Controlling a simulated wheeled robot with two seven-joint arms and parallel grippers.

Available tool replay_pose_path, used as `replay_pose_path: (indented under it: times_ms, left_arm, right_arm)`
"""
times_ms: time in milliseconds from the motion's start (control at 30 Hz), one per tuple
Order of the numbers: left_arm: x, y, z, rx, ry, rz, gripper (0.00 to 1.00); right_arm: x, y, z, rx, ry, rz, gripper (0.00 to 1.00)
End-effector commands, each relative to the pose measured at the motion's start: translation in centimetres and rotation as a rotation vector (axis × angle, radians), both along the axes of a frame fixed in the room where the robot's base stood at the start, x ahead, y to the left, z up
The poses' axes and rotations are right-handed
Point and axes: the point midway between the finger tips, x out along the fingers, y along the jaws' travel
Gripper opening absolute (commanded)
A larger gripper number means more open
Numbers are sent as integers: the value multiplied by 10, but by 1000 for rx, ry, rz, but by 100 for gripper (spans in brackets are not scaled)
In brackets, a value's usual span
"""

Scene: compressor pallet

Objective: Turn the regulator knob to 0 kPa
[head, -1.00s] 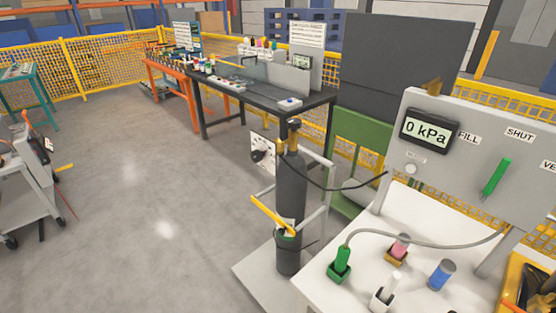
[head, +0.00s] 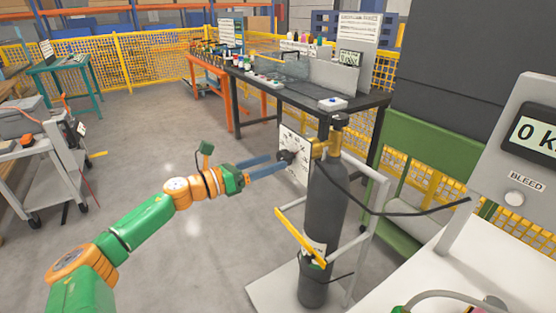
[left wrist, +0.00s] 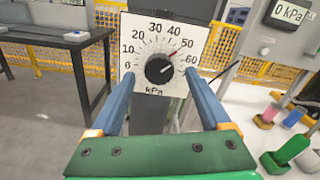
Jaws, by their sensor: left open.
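The regulator knob (head: 287,157) is black and sits on a white dial plate (head: 299,146) beside the dark gas cylinder (head: 325,200). In the left wrist view the knob (left wrist: 159,71) is at the centre of the dial plate (left wrist: 135,30), marked 0 to 60 kPa. A white line on the knob points to the upper right, and a red mark shows near 40 to 50. My left gripper (head: 278,166) is open, its blue fingers pointing at the knob. In the left wrist view its fingertips (left wrist: 159,76) appear on either side of the knob; contact is unclear.
A display (left wrist: 289,13) reads 0 kPa on the grey panel at right. A black hose (head: 400,211) runs from the cylinder toward the panel. A yellow bar (head: 299,238) and the cart's pale frame (head: 372,195) are close by.

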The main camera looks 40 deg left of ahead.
Motion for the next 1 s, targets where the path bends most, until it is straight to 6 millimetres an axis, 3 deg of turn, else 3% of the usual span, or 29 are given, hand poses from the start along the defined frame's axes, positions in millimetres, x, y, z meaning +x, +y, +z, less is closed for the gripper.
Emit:
replay_pose_path:
  times_ms: [233,567,867,1000]
  left_arm:
    - [19,-7,2,-5,-1,3,81]
    - [22,-9,-1,-4,2,1,81]
    - [22,-9,-1,-4,2,1,0]
    - [22,-9,-1,-7,4,2,0]
  right_arm:
    - [0,0,10,0,-1,0,52]
    - [1,0,10,0,-2,0,52]
    - [1,0,10,0,-3,0,52]
    - [1,0,10,0,-3,0,52]
